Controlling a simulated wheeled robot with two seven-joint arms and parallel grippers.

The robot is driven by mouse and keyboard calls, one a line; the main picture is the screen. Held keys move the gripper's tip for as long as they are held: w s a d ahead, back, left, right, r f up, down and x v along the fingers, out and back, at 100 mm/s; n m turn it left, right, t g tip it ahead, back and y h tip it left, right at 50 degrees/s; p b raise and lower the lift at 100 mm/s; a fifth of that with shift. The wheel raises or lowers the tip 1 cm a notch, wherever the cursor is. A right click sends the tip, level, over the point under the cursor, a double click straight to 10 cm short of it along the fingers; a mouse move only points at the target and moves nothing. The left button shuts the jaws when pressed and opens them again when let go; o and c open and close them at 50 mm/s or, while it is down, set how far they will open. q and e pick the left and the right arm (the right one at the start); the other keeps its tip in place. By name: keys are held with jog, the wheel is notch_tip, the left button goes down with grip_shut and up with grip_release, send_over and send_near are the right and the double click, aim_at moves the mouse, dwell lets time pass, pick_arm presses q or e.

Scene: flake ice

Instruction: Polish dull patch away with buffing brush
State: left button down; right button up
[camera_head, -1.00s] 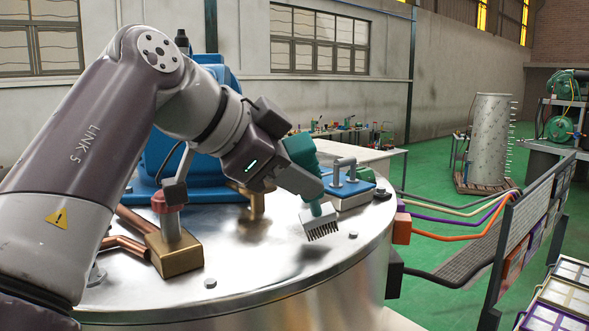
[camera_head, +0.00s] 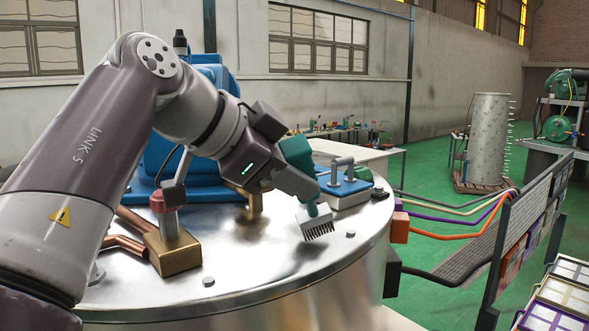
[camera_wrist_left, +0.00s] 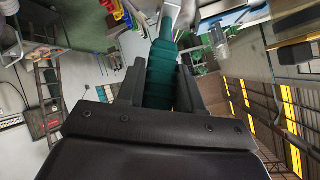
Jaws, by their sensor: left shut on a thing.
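My left gripper (camera_head: 303,184) is shut on the buffing brush, with its teal handle (camera_head: 297,151) between the fingers. The pale brush head (camera_head: 315,222) points down, tilted, with dark bristles over the shiny metal lid (camera_head: 245,265). The bristles look a little above the lid, but contact is hard to judge. A darker grey area (camera_head: 306,254) lies below the brush; I cannot tell dull patch from shadow. In the left wrist view the teal handle (camera_wrist_left: 162,75) sits between both fingers. My right gripper is not in view.
A brass block (camera_head: 172,252) with a red-collared post and copper pipes stands left on the lid. A blue block with a metal handle (camera_head: 342,178) stands behind the brush. Small bolts (camera_head: 350,233) stud the lid. Its front right surface is mostly clear.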

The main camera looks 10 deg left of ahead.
pick_arm(q)
jog(key=shift+w+a, duration=0.15)
jog(key=shift+w, duration=0.1)
jog(key=shift+w+a, duration=0.1)
jog(key=shift+w+a+p, duration=0.25)
jog(key=shift+w+p, duration=0.15)
jog(key=shift+p, duration=0.1)
jog(key=shift+w+a+f, duration=0.1)
jog(key=shift+w, duration=0.05)
